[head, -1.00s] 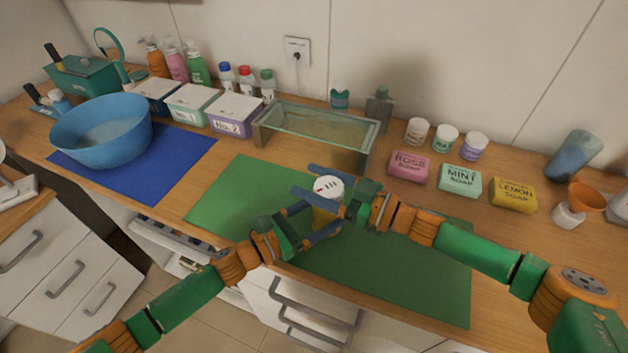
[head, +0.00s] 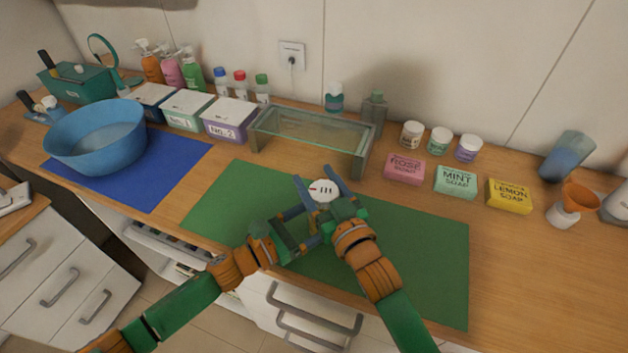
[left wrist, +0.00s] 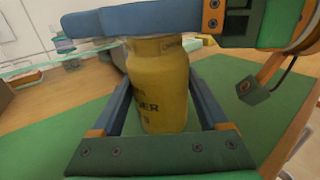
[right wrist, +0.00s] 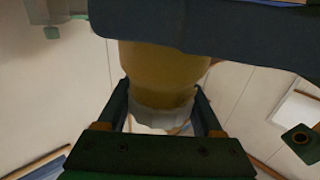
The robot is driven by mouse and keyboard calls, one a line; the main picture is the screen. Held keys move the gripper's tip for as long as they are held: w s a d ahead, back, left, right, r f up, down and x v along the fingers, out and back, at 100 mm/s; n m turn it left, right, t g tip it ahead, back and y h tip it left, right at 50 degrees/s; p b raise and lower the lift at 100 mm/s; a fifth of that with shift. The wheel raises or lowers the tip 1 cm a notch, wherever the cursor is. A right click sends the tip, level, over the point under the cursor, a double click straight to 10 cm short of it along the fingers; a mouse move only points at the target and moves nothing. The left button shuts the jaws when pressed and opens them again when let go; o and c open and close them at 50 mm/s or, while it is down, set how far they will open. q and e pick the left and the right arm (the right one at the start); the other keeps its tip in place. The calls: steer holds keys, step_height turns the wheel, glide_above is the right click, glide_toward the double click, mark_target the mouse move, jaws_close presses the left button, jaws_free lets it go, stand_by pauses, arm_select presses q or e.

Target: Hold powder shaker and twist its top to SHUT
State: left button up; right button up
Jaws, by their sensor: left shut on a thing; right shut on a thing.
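The powder shaker stands upright over the green mat (head: 420,260), with a yellow body (left wrist: 160,95) and a white round top (head: 324,190). The top has dark slots and a small red mark at its left side in the head view. My left gripper (head: 305,228) is shut on the yellow body, with dark lettering visible between its fingers in the left wrist view. My right gripper (head: 318,184) is shut on the white top from the front. The right wrist view shows the top's white side (right wrist: 158,118) between its fingers. Arms hide most of the body in the head view.
A glass-topped stand (head: 313,130) is behind the shaker. Pink (head: 405,170), mint (head: 456,182) and yellow (head: 510,196) soap boxes stand to the right. A blue bowl (head: 95,140) sits on a blue mat at left. The green mat's right part is clear.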

arm_select(q)
steer(key=shift+f, duration=0.1)
arm_select(e)
steer(key=shift+w+d+m+t+h, duration=0.1)
steer(key=shift+d+m+t+h, duration=0.1)
steer(key=shift+m+t+h, duration=0.35)
steer(key=shift+d+h, duration=0.1)
steer(key=shift+h, duration=0.45)
steer(key=o, duration=1.4)
steer(key=shift+f, duration=0.1)
steer(key=v, duration=1.2)
